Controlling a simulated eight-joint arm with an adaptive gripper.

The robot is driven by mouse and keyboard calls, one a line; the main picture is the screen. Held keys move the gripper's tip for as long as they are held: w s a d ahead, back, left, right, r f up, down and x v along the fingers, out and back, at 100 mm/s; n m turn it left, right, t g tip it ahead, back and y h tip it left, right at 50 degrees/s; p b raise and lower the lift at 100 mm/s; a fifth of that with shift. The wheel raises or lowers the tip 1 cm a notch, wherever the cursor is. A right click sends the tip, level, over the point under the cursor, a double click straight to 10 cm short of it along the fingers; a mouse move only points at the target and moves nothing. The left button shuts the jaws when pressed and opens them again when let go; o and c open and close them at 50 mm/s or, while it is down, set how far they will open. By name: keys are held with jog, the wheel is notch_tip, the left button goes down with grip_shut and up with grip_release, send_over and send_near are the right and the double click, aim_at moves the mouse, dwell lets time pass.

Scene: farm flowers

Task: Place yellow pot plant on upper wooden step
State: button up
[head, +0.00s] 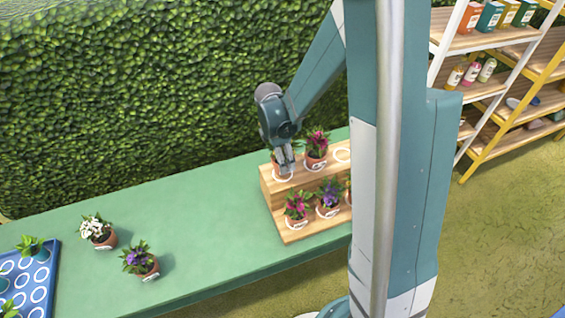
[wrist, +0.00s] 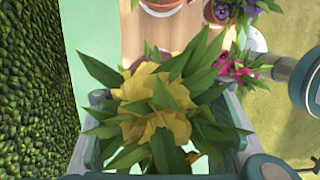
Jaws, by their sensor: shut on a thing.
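The yellow pot plant (wrist: 150,108), with large yellow petals and long green leaves, fills the middle of the wrist view. My gripper (head: 287,164) is shut on it over the left end of the upper wooden step (head: 268,179). In the head view the plant is mostly hidden behind my gripper, with part of its pot (head: 281,168) showing. Whether the pot touches the step I cannot tell.
A magenta plant (head: 317,148) stands on the upper step just right of my gripper. Magenta (head: 297,205) and purple (head: 330,194) plants stand on the lower step. White (head: 97,228) and purple (head: 138,258) plants and a blue tray (head: 50,258) are on the green table (head: 200,220).

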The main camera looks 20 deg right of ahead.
jog(key=shift+f, duration=1.2)
jog(key=shift+f, duration=0.2)
jog(key=o, duration=1.1)
jog(key=shift+r, duration=0.15)
jog(key=shift+a+r, duration=0.3)
jog(key=shift+r, duration=1.7)
jog(key=shift+a+r, duration=0.25)
jog(key=shift+r, duration=1.75)
jog(key=shift+a+r, duration=0.3)
jog(key=shift+r, duration=1.7)
